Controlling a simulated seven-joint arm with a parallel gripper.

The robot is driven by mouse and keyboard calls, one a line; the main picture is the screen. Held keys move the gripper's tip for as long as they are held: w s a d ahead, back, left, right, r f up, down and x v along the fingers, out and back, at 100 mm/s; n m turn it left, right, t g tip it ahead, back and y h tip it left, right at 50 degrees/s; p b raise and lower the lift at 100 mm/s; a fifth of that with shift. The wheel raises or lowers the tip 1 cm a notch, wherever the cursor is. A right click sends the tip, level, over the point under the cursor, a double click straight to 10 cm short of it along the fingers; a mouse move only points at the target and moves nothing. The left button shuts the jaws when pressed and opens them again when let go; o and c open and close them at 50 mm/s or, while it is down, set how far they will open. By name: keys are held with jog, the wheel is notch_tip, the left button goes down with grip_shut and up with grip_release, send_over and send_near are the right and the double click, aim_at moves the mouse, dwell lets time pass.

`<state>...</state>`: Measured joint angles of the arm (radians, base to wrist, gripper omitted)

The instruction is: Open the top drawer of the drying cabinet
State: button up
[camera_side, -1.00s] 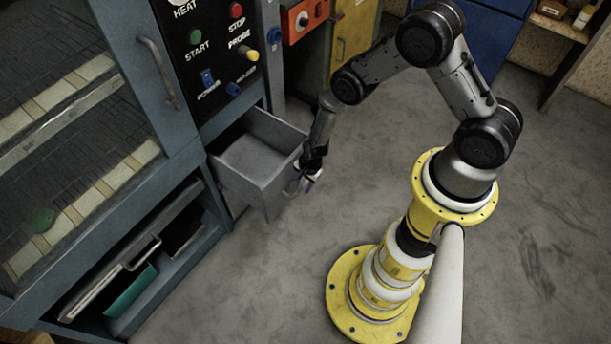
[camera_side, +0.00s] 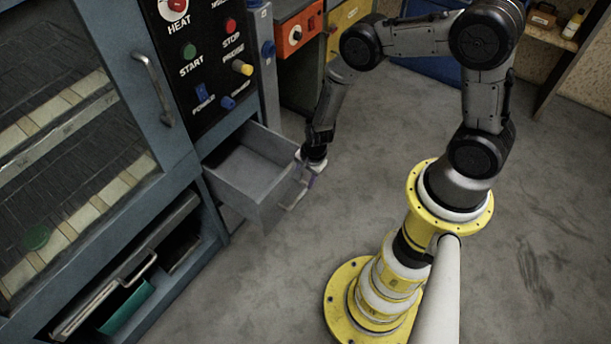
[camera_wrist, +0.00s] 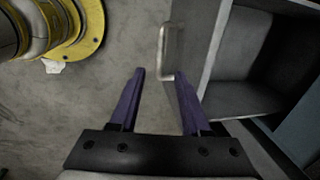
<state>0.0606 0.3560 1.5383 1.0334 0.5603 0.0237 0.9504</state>
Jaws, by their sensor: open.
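The drying cabinet (camera_side: 183,150) stands at the left in the side view. A grey, empty drawer (camera_side: 262,192) below its control panel is pulled well out. It also shows in the wrist view (camera_wrist: 240,50) at the upper right. Its pale bar handle (camera_wrist: 163,52) is on the drawer's front. My gripper (camera_side: 308,178) is at the drawer's front in the side view, partly blending with the handle. In the wrist view my gripper (camera_wrist: 160,77) has its two purple fingers apart, with the handle just beyond the tips, nearer the right finger. No grip on the handle shows.
The cabinet's glazed door (camera_side: 75,130) has a bar handle (camera_side: 153,88). An open lower shelf (camera_side: 140,280) holds a tray and a green item. Blue and yellow cabinets stand behind. The grey floor (camera_side: 545,190) right of my base is clear.

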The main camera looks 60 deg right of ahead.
jog(key=shift+s+r, duration=0.15)
jog(key=shift+r, duration=0.45)
send_near(298, 199)
jog(key=f, duration=0.2)
jog(key=w+f, duration=0.1)
jog(key=f, duration=0.4)
jog(key=shift+w+f, duration=0.3)
jog(key=shift+f, duration=0.1)
dwell(0.8)
grip_shut()
dwell(1.4)
